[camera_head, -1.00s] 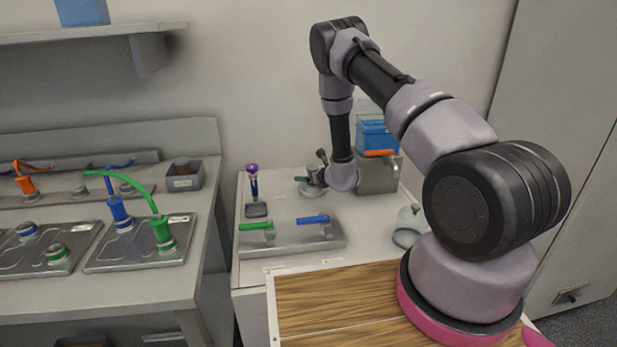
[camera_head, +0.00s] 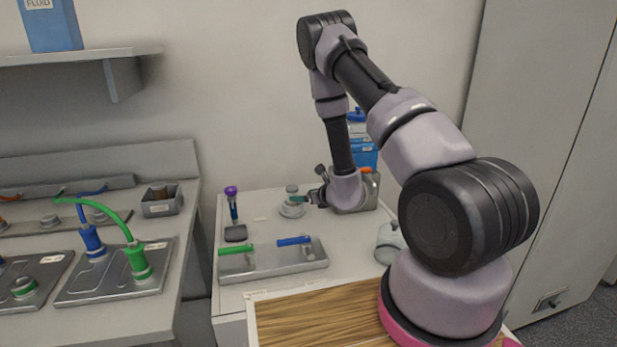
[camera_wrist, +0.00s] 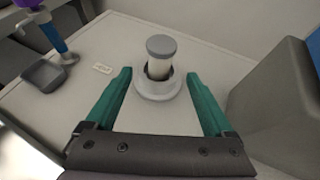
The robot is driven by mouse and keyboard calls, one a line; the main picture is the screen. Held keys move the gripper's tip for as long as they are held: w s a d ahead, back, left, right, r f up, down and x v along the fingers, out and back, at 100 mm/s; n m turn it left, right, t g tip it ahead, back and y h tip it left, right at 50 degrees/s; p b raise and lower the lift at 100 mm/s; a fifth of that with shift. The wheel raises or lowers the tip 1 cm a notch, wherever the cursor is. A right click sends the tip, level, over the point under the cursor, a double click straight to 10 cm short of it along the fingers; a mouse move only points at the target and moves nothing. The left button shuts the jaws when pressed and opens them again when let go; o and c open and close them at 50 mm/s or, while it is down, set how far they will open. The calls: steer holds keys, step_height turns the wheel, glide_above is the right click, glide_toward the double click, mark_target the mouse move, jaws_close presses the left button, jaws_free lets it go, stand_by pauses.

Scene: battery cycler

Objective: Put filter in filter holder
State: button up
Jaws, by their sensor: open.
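The filter (camera_wrist: 160,55), a pale cylinder with a grey cap, stands in the round grey filter holder (camera_wrist: 158,88) in the wrist view. A dark gap shows between the cylinder and the holder's rim. In the head view the filter (camera_head: 292,189) and the holder (camera_head: 291,210) are small, near the back of the right-hand bench. My gripper (camera_wrist: 162,92) is open and empty, with one green finger on each side of the holder. In the head view my gripper (camera_head: 300,199) is just right of the filter; contact cannot be told there.
A metal tray (camera_head: 272,262) with green and blue handles lies in front. A glass jar (camera_head: 390,242) stands right.

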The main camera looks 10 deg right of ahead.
steer(key=s+a+r+n+g+y, duration=0.1)
steer(key=a+r+n+y, duration=0.25)
steer(key=r, duration=0.45)
steer(key=s+a+r+n+g+y, duration=0.1)
steer(key=a+r+n+y, duration=0.3)
steer(key=r, duration=0.5)
steer(key=s+a+r+n+g, duration=0.2)
steer(key=s+r+n+g, duration=0.1)
steer(key=s+r, duration=0.3)
steer(key=s+a+r+n+g, duration=0.25)
steer(key=s+r+n, duration=0.2)
steer(key=r, duration=0.25)
steer(key=s+d+r+n+g+h, duration=0.1)
steer(key=s+d+r+n, duration=0.15)
steer(key=s, duration=0.35)
steer(key=s+d+r+n+g+h, duration=0.1)
steer(key=s+r+n+h, duration=0.1)
steer(key=s+r+n, duration=0.25)
steer(key=s+d+r+n+t+h, duration=0.5)
steer(key=s+d+h, duration=0.2)
steer(key=s+d, duration=0.2)
steer(key=d, duration=0.2)
steer(key=shift+s+d, duration=0.15)
steer(key=shift+d, duration=0.25)
